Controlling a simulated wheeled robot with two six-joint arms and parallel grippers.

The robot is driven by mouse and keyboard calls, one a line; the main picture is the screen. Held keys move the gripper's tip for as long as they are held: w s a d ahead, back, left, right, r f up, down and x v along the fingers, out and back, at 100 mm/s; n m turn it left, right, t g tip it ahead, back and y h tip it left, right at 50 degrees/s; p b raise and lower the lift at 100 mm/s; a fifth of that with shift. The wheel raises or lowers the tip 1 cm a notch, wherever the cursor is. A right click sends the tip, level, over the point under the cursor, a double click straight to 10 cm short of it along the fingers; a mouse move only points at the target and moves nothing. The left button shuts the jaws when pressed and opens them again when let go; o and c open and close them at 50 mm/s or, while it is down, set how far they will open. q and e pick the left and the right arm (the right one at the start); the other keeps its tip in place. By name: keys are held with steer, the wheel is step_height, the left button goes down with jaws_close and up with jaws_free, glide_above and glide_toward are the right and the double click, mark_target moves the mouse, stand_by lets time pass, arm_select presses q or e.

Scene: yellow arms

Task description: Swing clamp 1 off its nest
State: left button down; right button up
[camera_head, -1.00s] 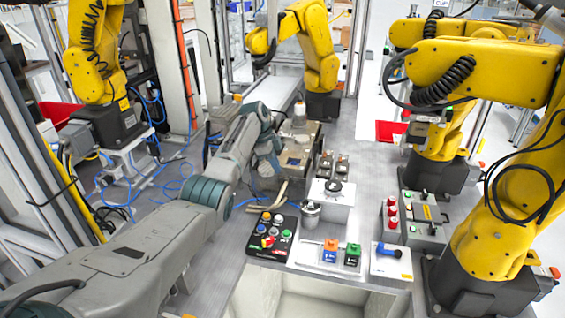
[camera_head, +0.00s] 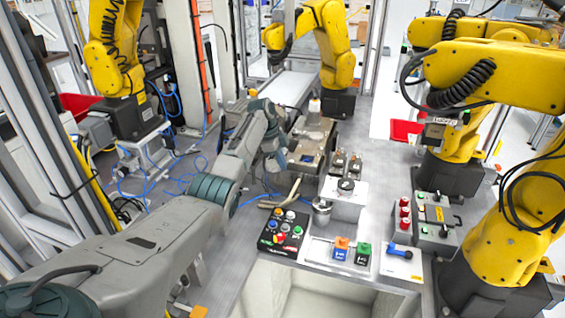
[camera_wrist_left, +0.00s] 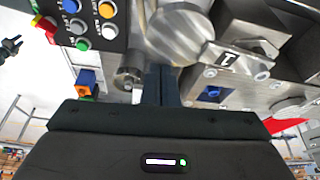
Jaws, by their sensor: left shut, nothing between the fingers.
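A metal fixture (camera_wrist_left: 240,62) with a black "1" label fills the right of the left wrist view. I take it for the nest of clamp 1; the clamp itself I cannot pick out surely. In the head view a metal fixture (camera_head: 309,143) stands just right of my left gripper (camera_head: 280,166). My left gripper also shows in the left wrist view (camera_wrist_left: 161,82). Its dark fingers are together with nothing between them, beside the fixture. Whether they touch it I cannot tell. My right gripper is not in the head view.
A black button box (camera_head: 283,232) and a metal cylinder (camera_head: 321,209) stand near my gripper. An orange block (camera_head: 341,248) and a green block (camera_head: 363,253) sit on a white plate. A control box (camera_head: 434,221) is to the right. Yellow robot arms (camera_head: 334,45) surround the table.

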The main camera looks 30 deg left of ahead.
arm_select(q)
steer(key=b+v, duration=0.4)
steer(key=v, duration=0.7)
steer(key=shift+d+f, duration=0.1)
